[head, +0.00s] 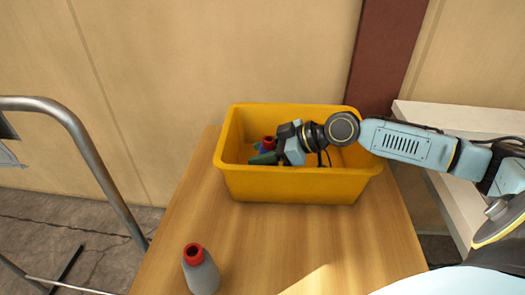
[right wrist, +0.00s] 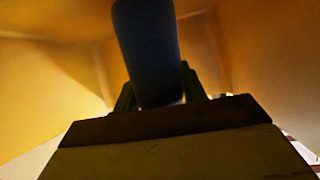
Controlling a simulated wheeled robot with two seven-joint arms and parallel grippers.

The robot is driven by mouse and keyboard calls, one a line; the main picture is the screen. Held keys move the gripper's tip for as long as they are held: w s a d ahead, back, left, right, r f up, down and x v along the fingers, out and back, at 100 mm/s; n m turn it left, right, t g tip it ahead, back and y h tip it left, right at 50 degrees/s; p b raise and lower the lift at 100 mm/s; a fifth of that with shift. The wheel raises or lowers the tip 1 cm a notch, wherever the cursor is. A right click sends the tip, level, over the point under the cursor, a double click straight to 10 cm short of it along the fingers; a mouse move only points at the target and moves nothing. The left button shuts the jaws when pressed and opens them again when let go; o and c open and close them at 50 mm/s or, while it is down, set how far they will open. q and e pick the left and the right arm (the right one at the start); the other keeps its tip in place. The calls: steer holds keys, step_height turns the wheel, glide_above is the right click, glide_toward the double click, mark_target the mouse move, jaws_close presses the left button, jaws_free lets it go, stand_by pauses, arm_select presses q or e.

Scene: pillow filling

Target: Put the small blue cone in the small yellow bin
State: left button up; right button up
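The small yellow bin (head: 290,185) stands on the wooden table. My right arm reaches into it from the right, and my right gripper (head: 264,154) is inside the bin, below its rim. A blue cone (head: 263,148) with a red top shows at the gripper fingers, partly hidden by them. In the right wrist view the cone (right wrist: 147,50) looks dark blue and stands between the two fingers (right wrist: 158,92), which close on it from both sides. Whether its base touches the bin floor cannot be seen. My left gripper is not in view.
A grey cone with a red top (head: 201,271) stands on the table (head: 180,235) near the front left. A metal rail (head: 95,165) is at the left. A white shelf (head: 455,118) is at the right. The table in front of the bin is mostly clear.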

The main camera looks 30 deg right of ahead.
mark_target(275, 148)
steer(key=o, duration=0.4)
steer(key=shift+c, duration=0.2)
steer(key=shift+r, duration=0.2)
steer(key=shift+s+d, duration=0.2)
steer(key=shift+d, duration=0.1)
steer(key=v, duration=0.2)
steer(key=shift+s+d+r+p, duration=0.2)
steer(key=shift+s+p, duration=0.1)
steer(key=shift+p, duration=0.1)
steer(key=shift+s+d+r, duration=0.35)
steer(key=shift+s+d+r+p, duration=0.15)
steer(key=shift+s+p, duration=0.05)
steer(key=shift+p, duration=0.25)
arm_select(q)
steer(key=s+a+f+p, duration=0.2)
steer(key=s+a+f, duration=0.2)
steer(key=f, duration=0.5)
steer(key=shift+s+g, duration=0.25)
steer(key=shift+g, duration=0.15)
arm_select(e)
steer(key=shift+v, duration=1.1)
